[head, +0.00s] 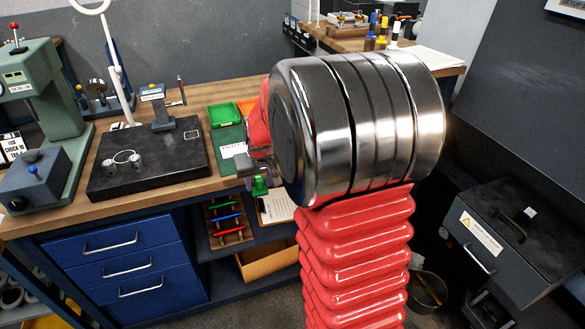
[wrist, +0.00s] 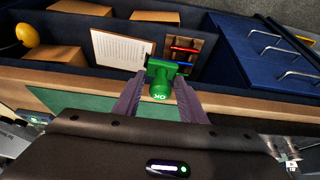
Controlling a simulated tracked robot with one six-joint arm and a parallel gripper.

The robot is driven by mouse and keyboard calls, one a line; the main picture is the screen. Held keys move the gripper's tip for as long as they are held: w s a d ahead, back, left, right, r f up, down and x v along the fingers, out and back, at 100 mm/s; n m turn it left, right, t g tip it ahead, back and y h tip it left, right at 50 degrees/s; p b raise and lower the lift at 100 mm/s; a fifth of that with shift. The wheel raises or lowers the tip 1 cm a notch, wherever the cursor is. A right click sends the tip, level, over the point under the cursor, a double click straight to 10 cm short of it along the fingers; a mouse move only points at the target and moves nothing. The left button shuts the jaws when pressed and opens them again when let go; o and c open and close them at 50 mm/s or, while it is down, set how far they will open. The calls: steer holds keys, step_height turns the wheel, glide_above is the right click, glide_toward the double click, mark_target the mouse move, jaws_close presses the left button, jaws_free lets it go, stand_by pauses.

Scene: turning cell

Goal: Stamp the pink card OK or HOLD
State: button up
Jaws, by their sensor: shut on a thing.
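My gripper (wrist: 162,84) is shut on a green stamp (wrist: 160,70) marked OK; the stamp also shows in the head view (head: 260,187). My gripper holds it off the bench, just out from the front edge, with the open shelf behind and below. In the head view a pale card (head: 233,150) with reddish print lies on the green mat (head: 226,136), left of my gripper. It looks near white, so I cannot tell for sure that it is the pink card. My arm hides the area to the right of the mat. I make out no HOLD stamp.
A dark surface plate (head: 150,178) with small metal parts fills the bench left of the mat. Green (head: 224,115) and orange bins stand behind the mat. Below are a clipboard (head: 276,207), a rack of coloured handles (head: 229,220) and blue drawers (head: 115,262).

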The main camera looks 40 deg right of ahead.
steer(key=w+a+f+n, duration=0.1)
steer(key=a+f, duration=0.1)
steer(key=a, duration=0.7)
steer(key=w+a+f+n+y, duration=0.1)
steer(key=a+f+n, duration=0.1)
steer(key=a, duration=0.8)
steer(key=shift+a+f+n+y, duration=0.2)
steer(key=shift+a+n+y, duration=0.05)
steer(key=shift+n+y, duration=0.05)
steer(key=shift+s, duration=0.2)
